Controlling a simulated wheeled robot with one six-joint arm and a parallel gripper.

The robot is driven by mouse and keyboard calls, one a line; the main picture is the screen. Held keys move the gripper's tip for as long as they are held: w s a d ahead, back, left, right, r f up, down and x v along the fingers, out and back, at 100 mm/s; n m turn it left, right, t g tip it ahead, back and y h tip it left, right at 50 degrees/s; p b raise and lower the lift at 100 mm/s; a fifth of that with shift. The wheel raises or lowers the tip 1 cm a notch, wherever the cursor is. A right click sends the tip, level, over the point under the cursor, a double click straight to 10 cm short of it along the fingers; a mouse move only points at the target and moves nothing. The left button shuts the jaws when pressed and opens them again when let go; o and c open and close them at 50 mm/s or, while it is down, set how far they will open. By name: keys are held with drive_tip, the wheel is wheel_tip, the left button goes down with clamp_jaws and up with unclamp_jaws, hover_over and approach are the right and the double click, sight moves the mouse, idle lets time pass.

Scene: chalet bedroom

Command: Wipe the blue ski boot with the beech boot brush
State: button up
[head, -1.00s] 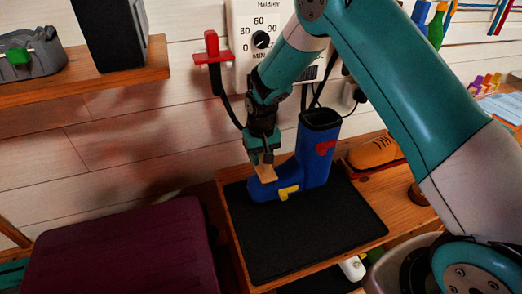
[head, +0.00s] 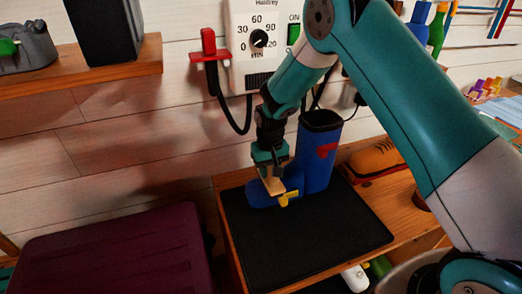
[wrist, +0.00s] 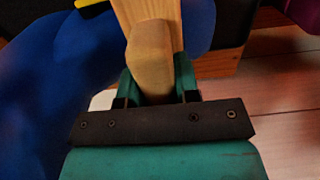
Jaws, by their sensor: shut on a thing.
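The blue ski boot (head: 314,165) stands upright on a black mat (head: 305,240), with a red patch on its shaft and a yellow patch near its foot. My gripper (head: 271,168) is shut on the beech boot brush (head: 273,186), held low over the boot's toe end. In the wrist view the pale wooden brush (wrist: 151,50) sits between the two teal fingers (wrist: 155,88), with the blue boot (wrist: 60,85) beside and behind it. The brush's bristles are hidden, so I cannot tell whether they touch the boot.
A dark red case (head: 120,255) is at the lower left. A wall timer (head: 258,50) and a red-handled holder (head: 209,48) are behind. The mat's front part is clear.

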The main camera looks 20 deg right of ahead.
drive_tip(key=shift+a, duration=1.2)
drive_tip(key=shift+a+f, duration=0.25)
drive_tip(key=shift+a, duration=0.05)
drive_tip(key=shift+w+d+r, duration=0.15)
drive_tip(key=shift+w+d, duration=0.35)
drive_tip(key=shift+w, duration=0.05)
drive_tip(key=shift+s+d+r, duration=0.1)
drive_tip(key=shift+s+d, duration=0.05)
drive_tip(key=shift+d, duration=1.35)
drive_tip(key=shift+a, duration=0.5)
drive_tip(key=shift+a+p, duration=0.3)
drive_tip(key=shift+a, duration=1.15)
wheel_tip(320, 180, up, 8)
drive_tip(key=p, duration=0.5)
